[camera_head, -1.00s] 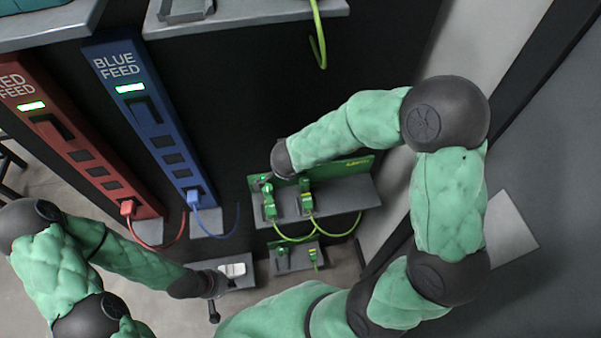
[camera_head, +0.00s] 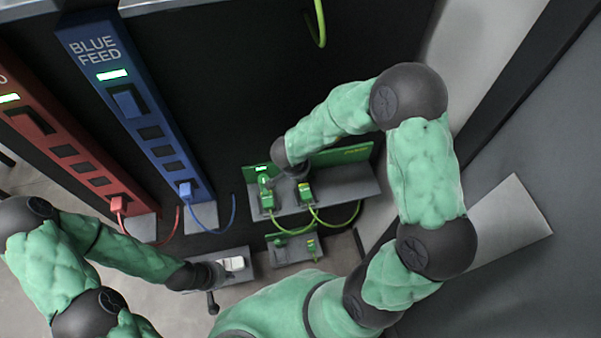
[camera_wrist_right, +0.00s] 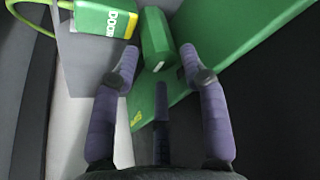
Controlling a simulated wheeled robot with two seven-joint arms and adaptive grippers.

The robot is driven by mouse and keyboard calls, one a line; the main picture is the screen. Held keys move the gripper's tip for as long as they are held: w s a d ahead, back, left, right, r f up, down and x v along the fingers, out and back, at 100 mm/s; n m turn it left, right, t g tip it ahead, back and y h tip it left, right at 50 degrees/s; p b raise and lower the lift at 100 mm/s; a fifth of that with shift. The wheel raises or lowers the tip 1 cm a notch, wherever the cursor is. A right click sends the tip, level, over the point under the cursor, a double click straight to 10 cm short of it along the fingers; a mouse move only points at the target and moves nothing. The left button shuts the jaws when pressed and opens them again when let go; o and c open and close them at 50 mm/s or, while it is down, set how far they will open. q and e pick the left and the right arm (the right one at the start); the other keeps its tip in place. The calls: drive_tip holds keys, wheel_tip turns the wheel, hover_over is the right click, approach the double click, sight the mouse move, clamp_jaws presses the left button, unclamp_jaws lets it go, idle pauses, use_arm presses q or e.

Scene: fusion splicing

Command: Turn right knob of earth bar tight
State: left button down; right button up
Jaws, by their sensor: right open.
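The earth bar has a green back plate (camera_head: 345,156) and a grey ledge (camera_head: 345,190). Two green plugs with green-yellow leads, a left one (camera_head: 266,197) and a right one (camera_head: 305,192), sit on the ledge. In the right wrist view a green faceted knob (camera_wrist_right: 156,42) stands between the fingertips of my open right gripper (camera_wrist_right: 160,58); I see no clear grip on it. A green plug with white lettering (camera_wrist_right: 104,18) lies left of it. In the head view my right gripper (camera_head: 288,174) is at the bar, partly hidden. My left gripper (camera_head: 214,272) is low left, its fingers unclear.
A lower grey ledge (camera_head: 292,254) holds smaller green plugs below the bar. A white item (camera_head: 234,263) lies on another ledge by my left gripper. The blue feed strip (camera_head: 138,105) and red feed strip (camera_head: 60,140) stand left. A green-yellow cable (camera_head: 320,25) hangs above.

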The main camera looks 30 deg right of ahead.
drive_tip(key=shift+x, duration=0.75)
drive_tip(key=c, duration=0.8)
drive_tip(key=m+p, duration=0.2)
drive_tip(key=p, duration=0.2)
drive_tip(key=shift+r+g, duration=0.25)
drive_tip(key=shift+g, duration=0.15)
drive_tip(key=shift+c, duration=0.2)
drive_tip(key=shift+w+f+m+h+p, duration=0.2)
drive_tip(key=shift+m+h+p, duration=0.1)
drive_tip(key=shift+m+p, duration=0.35)
drive_tip(key=o, duration=0.8)
drive_tip(key=shift+a, duration=0.1)
drive_tip(key=shift+o, duration=0.2)
